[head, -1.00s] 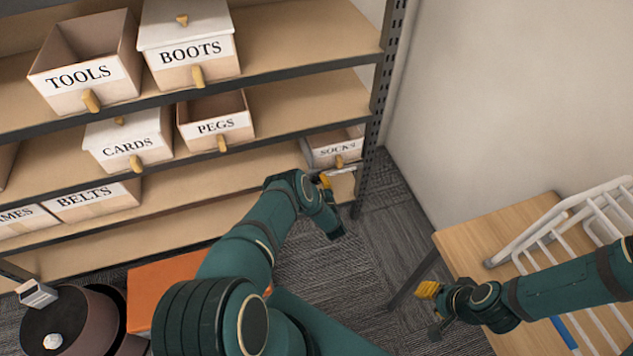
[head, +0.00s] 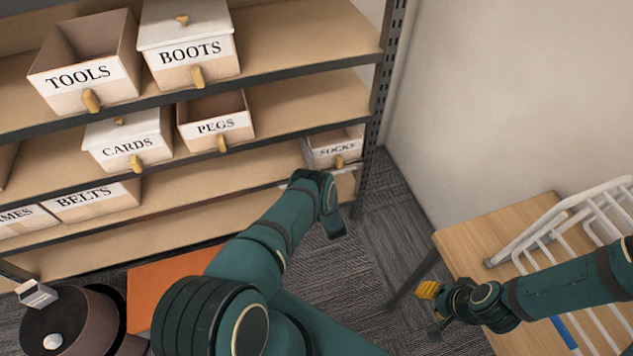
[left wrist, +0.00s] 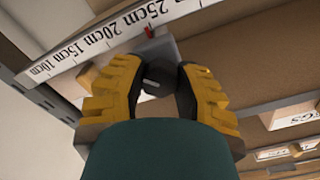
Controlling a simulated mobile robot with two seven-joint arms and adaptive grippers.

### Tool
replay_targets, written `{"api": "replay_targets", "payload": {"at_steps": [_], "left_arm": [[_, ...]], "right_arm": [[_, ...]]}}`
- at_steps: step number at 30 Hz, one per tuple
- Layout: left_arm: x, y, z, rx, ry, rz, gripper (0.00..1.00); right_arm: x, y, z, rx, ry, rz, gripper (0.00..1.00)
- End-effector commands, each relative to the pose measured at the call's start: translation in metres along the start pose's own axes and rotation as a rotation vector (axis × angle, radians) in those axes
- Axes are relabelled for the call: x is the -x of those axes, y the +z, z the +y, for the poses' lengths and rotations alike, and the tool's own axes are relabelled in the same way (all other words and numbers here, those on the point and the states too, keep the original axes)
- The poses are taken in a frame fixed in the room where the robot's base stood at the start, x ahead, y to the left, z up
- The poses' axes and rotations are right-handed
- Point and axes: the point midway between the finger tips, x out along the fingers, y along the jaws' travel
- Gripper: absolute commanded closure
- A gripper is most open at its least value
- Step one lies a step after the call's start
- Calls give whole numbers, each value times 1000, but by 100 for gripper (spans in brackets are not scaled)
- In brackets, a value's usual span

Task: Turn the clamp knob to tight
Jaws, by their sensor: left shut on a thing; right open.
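In the left wrist view, the dark clamp knob (left wrist: 157,77) with a pale line on it sits between the yellow fingers of my left gripper (left wrist: 154,84). The gripper is shut on the knob. The knob is in front of a grey block (left wrist: 176,48) below a white scale (left wrist: 108,34) marked in centimetres. A small red marker (left wrist: 149,31) shows at the scale's edge. In the head view my left arm hides the knob and the left fingers. My right gripper (head: 431,308) is open and empty beside the wooden table (head: 462,246).
Shelves hold labelled boxes, among them SOCKS (head: 334,151) just above my left wrist and PEGS (head: 216,128). A metal post (head: 376,115) stands close to the right. A white wire rack (head: 570,220) lies on the table. An orange box (head: 165,288) is at lower left.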

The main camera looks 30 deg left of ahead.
Motion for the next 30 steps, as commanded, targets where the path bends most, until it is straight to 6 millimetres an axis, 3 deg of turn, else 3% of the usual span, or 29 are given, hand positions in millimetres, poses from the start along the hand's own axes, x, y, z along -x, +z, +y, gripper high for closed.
{"api": "replay_targets", "payload": {"at_steps": [15,30], "left_arm": [[0,-1,1,-416,1,3,100],[0,0,0,-555,0,2,100]], "right_arm": [[0,0,0,0,0,0,62],[0,0,0,0,0,0,62]]}}
